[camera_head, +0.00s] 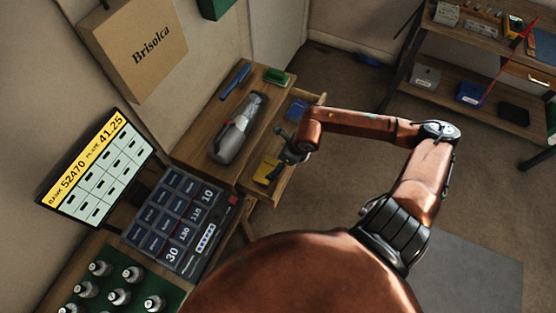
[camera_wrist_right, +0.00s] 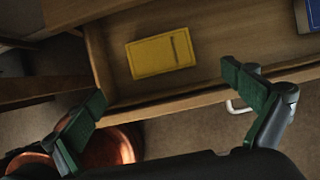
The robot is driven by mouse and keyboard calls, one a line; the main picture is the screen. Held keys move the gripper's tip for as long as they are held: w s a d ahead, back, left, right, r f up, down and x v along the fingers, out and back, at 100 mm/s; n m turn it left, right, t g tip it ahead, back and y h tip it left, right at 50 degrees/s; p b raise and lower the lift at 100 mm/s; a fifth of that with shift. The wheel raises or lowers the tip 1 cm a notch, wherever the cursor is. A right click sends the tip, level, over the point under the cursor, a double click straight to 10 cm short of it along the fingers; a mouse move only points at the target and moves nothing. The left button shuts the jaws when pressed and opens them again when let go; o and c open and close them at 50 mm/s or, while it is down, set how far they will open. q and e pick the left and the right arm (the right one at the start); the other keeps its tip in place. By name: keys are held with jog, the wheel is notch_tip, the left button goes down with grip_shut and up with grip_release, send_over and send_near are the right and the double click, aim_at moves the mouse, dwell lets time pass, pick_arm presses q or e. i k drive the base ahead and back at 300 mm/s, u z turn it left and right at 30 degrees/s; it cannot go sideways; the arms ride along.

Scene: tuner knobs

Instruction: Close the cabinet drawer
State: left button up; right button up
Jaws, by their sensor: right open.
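The cabinet (camera_head: 205,150) stands at the wall, and its wooden drawer (camera_head: 284,187) is pulled out on the right side. A yellow item (camera_head: 266,171) and a blue item (camera_head: 297,108) lie in the drawer. My right gripper (camera_head: 290,152) is over the drawer's front edge and hides part of it. In the wrist view, the open fingers of my right gripper (camera_wrist_right: 163,84) are at the drawer front (camera_wrist_right: 180,101), with nothing between them but the view of that edge. Contact cannot be told. A pale handle (camera_wrist_right: 238,106) shows beside the right finger. My left gripper is out of view.
A grey bottle-like device (camera_head: 236,128), a blue item (camera_head: 235,79) and a green box (camera_head: 277,78) are on the cabinet top. A keypad panel (camera_head: 180,222) and a screen (camera_head: 95,170) stand nearer. A shelf (camera_head: 470,80) is at the far right, with open floor between.

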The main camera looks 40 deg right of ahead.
aim_at(270, 145)
jog(key=z, duration=1.45)
